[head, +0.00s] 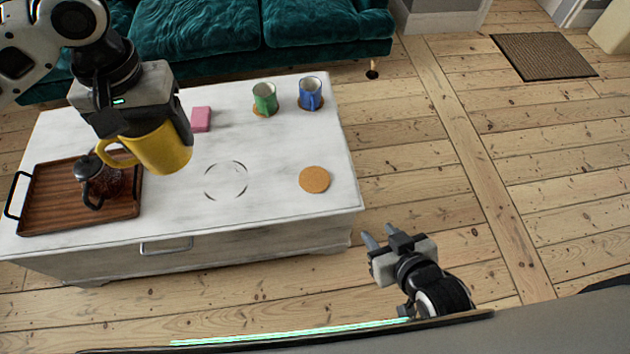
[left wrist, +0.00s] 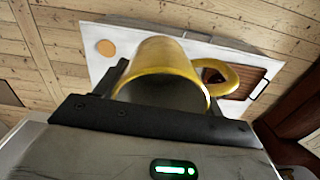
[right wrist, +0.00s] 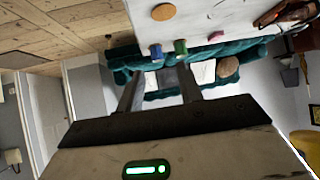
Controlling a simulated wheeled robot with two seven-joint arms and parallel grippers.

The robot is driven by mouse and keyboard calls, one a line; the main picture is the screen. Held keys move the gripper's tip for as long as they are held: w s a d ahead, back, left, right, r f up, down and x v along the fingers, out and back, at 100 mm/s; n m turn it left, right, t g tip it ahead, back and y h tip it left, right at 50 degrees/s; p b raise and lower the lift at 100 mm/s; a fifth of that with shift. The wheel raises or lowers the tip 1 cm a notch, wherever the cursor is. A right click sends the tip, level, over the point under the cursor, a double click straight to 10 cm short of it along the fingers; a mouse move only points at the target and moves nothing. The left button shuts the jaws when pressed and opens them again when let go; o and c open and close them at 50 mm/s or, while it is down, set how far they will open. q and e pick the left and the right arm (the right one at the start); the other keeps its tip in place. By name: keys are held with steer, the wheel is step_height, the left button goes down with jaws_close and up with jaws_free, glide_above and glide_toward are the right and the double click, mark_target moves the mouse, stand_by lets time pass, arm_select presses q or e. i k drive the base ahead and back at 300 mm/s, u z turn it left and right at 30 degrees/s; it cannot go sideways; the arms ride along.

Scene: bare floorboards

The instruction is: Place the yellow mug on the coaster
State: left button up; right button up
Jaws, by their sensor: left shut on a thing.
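The yellow mug (head: 165,150) is held in the air above the left part of the white table, its handle towards the left in the head view. My left gripper (head: 142,122) is shut on it from above; in the left wrist view the mug (left wrist: 168,62) sits between the fingers, its open end facing the camera. An empty round cork coaster (head: 314,179) lies near the table's right front corner, right of the mug and apart from it. It also shows in the left wrist view (left wrist: 105,47). My right gripper (head: 382,238) is open and empty, off the table's right front corner.
A wooden tray (head: 60,212) with a dark teapot (head: 98,182) stands at the table's left. A green mug (head: 265,98) and a blue mug (head: 310,93) stand on coasters at the back. A pink block (head: 201,119) lies behind. The table's middle, with a printed ring, is clear.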

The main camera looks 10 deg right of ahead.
mark_target(310, 183)
steer(key=k, duration=1.2)
steer(key=u, duration=0.5)
steer(key=i, duration=1)
steer(key=z, duration=0.7)
steer(key=i, duration=0.8)
steer(key=z, duration=0.85)
